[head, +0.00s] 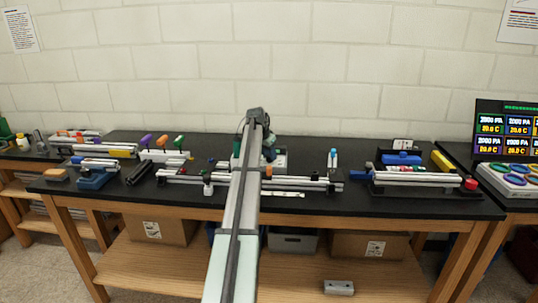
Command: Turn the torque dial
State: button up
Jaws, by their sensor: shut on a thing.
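My arm reaches from the bottom middle up over the black table, and its dark wrist bends down at the far end. My gripper (269,140) is small and dark there, partly hidden by my arm. It is shut at a teal tool (270,154) that stands near the back of the table, on or in front of a light block. The torque dial cannot be made out separately; it appears to be at the gripper, on this tool. The fingertips and the dial's marks are too small to see.
Aluminium extrusion bars (310,184) lie across the middle of the table. A blue-capped bottle (332,160) stands to the right of the tool. A rail assembly with a red knob (471,184) is at the right. Purple, orange and green handles (163,141) stand in a rack at the left.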

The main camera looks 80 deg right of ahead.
jog(key=n+t, duration=0.1)
jog(key=n, duration=0.1)
jog(key=n+t+h, duration=0.1)
jog(key=n, duration=0.2)
jog(key=shift+s+n, duration=0.1)
jog(key=shift+n, duration=0.2)
jog(key=n+t, duration=0.2)
jog(key=n, duration=0.3)
jog(key=shift+s, duration=0.1)
jog(key=n+t, duration=0.1)
jog(key=n, duration=0.2)
jog(key=n+y, duration=0.1)
jog(key=n, duration=0.1)
jog(key=shift+s+d+n+t+y, duration=0.1)
jog(key=shift+d+n+t+y, duration=0.05)
jog(key=shift+n+t+y, duration=0.75)
jog(key=shift+n+y, duration=0.1)
jog(key=shift+n, duration=1.6)
jog(key=o, duration=1)
jog(key=shift+o, duration=0.2)
